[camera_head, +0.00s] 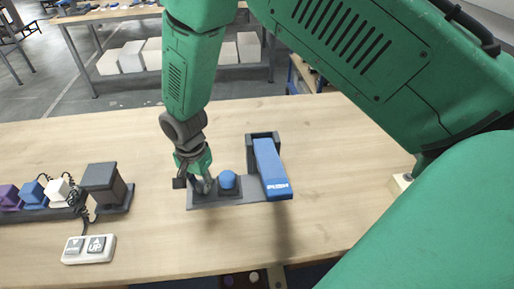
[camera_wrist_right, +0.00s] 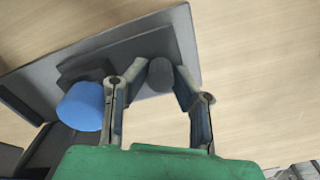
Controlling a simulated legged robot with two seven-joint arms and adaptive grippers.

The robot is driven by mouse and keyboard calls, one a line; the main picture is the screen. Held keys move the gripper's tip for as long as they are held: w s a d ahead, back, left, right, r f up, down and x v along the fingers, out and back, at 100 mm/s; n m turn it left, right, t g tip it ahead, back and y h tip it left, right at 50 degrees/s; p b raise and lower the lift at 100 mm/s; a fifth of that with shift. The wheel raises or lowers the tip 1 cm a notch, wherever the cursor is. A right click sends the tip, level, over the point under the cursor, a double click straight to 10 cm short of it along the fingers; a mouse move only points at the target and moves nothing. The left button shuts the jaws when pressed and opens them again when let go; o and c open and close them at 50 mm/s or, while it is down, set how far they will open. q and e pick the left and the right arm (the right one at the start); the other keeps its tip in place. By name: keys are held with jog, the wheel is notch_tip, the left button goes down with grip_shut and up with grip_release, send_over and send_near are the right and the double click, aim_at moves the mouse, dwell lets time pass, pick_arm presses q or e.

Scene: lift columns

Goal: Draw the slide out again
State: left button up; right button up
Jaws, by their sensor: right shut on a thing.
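A grey fixture plate (camera_head: 210,206) lies on the wooden table. A blue ball knob (camera_head: 228,180) stands on a dark square block on it, and a blue bar marked PUSH (camera_head: 271,168) lies along a dark holder at its right. My right gripper (camera_head: 203,186) is low over the plate's left part. In the right wrist view its fingers (camera_wrist_right: 158,90) stand either side of a dark grey rounded knob (camera_wrist_right: 160,73), shut on it. The blue ball (camera_wrist_right: 82,107) is left of the fingers and apart from them. Which part is the slide is unclear. My left gripper is out of view.
A white two-button control box (camera_head: 89,249) lies at the front left. Behind it are a dark block (camera_head: 102,184) and a row of purple, blue and white cube-like pieces (camera_head: 33,195). The table (camera_head: 330,150) is bare right of the PUSH bar.

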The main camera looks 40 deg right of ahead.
jog(key=o, duration=0.9)
jog(key=shift+a, duration=0.1)
jog(key=shift+r, duration=0.15)
jog(key=shift+r+p, duration=2.75)
jog(key=shift+r, duration=0.2)
jog(key=shift+f, duration=0.1)
